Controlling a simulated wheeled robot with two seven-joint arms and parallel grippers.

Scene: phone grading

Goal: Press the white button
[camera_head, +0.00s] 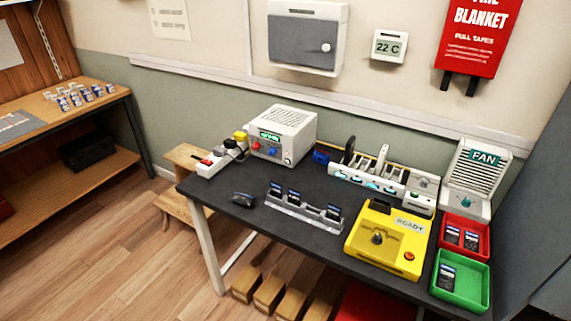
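A pale metal box (291,117) with a green lit display stands at the back left of the dark table (225,187). Its front carries small round red and blue controls and a pale round one (288,161) near its right corner; at this size I cannot tell for sure that this is the white button. A yellow device (364,253) marked READY, with an orange-red button (409,257), stands at the table's front right. Neither of my grippers shows in the head view.
A power strip (207,168) with plugs, a dark mouse (243,199), a grey rack (305,215) of phones and a white charging station (366,180) stand on the table. At right are a FAN unit (467,183), a red tray (450,244) and a green tray (472,299), holding phones.

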